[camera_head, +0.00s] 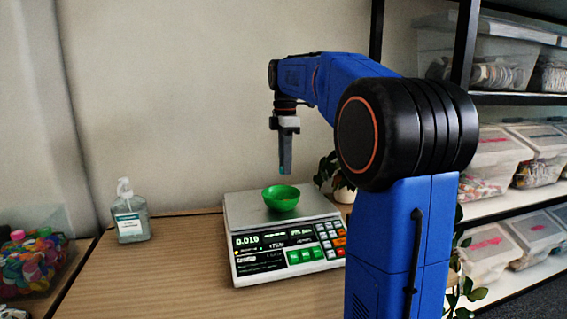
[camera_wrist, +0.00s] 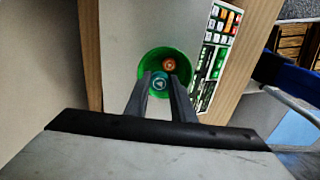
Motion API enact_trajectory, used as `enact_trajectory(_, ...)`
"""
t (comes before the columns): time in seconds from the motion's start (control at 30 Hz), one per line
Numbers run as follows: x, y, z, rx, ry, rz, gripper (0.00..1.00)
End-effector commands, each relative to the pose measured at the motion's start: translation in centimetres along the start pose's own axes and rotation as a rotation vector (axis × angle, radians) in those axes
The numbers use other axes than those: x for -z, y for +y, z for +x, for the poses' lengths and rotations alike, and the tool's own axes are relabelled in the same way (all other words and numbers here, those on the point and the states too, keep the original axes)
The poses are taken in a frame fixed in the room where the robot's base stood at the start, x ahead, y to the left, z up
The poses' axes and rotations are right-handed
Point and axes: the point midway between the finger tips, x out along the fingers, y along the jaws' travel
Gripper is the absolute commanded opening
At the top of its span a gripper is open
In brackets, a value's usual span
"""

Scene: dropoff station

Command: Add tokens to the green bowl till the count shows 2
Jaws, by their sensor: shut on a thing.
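The green bowl (camera_head: 281,198) sits on the pan of a counting scale (camera_head: 240,214). In the wrist view the bowl (camera_wrist: 183,58) holds an orange token (camera_wrist: 169,65). My gripper (camera_head: 285,172) points down above the bowl, with a gap between them. It is shut on a teal token (camera_wrist: 160,81), which shows between the fingertips (camera_wrist: 159,77) over the bowl's opening. The scale's left readout (camera_head: 246,240) looks like 0.010; its other digits are too small to read. The fingers and held token hide part of the bowl's inside.
A sanitizer bottle (camera_head: 131,213) stands on the wooden table (camera_head: 160,268), left of the scale. A tub of colourful caps (camera_head: 32,260) is at the far left. A plant (camera_head: 338,178) stands behind the scale, and shelves with bins (camera_head: 495,155) are at right.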

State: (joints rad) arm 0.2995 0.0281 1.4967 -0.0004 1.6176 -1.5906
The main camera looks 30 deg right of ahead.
Motion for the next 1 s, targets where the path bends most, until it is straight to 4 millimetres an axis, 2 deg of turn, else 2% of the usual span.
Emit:
enact_trajectory(0.5, 0.0, 0.0, 4.8, 0.001, 0.0, 0.0, 0.02)
enact_trajectory(0.7, 0.0, 0.0, 5.6, 0.0, 0.0, 0.0, 0.02)
enact_trajectory(1.0, 0.0, 0.0, 5.7, 0.0, 0.0, 0.0, 0.02)
